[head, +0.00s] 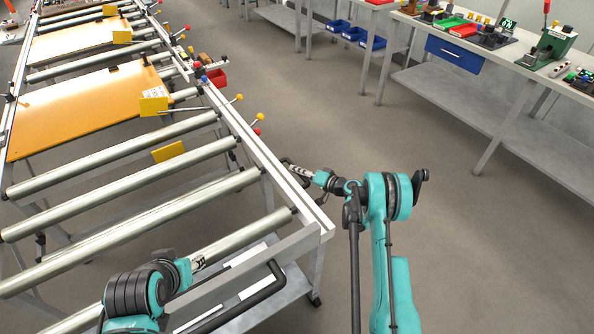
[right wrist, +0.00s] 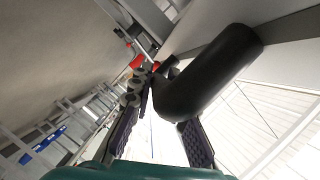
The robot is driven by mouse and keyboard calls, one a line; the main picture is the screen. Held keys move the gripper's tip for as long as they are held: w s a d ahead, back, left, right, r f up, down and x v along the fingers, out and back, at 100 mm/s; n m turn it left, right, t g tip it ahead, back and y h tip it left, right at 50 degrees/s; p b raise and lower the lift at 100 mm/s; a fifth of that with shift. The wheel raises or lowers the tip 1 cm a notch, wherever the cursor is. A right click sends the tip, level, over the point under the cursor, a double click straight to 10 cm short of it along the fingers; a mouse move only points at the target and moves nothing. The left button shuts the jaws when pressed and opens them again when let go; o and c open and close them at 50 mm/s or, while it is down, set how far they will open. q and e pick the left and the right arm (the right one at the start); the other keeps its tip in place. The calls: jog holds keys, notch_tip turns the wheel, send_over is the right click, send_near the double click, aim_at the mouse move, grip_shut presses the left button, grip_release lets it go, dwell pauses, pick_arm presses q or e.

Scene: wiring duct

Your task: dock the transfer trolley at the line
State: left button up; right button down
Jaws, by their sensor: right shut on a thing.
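The transfer trolley (head: 312,240) is the near roller frame on casters, at the left of the head view. A black bent handle (head: 262,292) stands at its near end. My right gripper (head: 288,163) is beside the right side rail. The roller line (head: 105,48) continues beyond; the gap or contact between the two cannot be made out.
Orange panels (head: 80,108) lie on the rollers, with yellow tags (head: 168,152) nearby. A red bin (head: 217,78) and coloured knobs sit along the right rail. A workbench (head: 490,75) with tools and a blue drawer (head: 455,53) stands right. The floor between is clear.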

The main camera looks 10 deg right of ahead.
jog(key=shift+w+r, duration=0.1)
jog(key=c, duration=1.9)
grip_release()
jog(key=o, duration=0.5)
jog(key=shift+w, duration=0.1)
jog(key=shift+c, duration=0.2)
jog(key=shift+a, duration=0.15)
jog(key=v, duration=1.2)
jog(key=shift+w, duration=0.1)
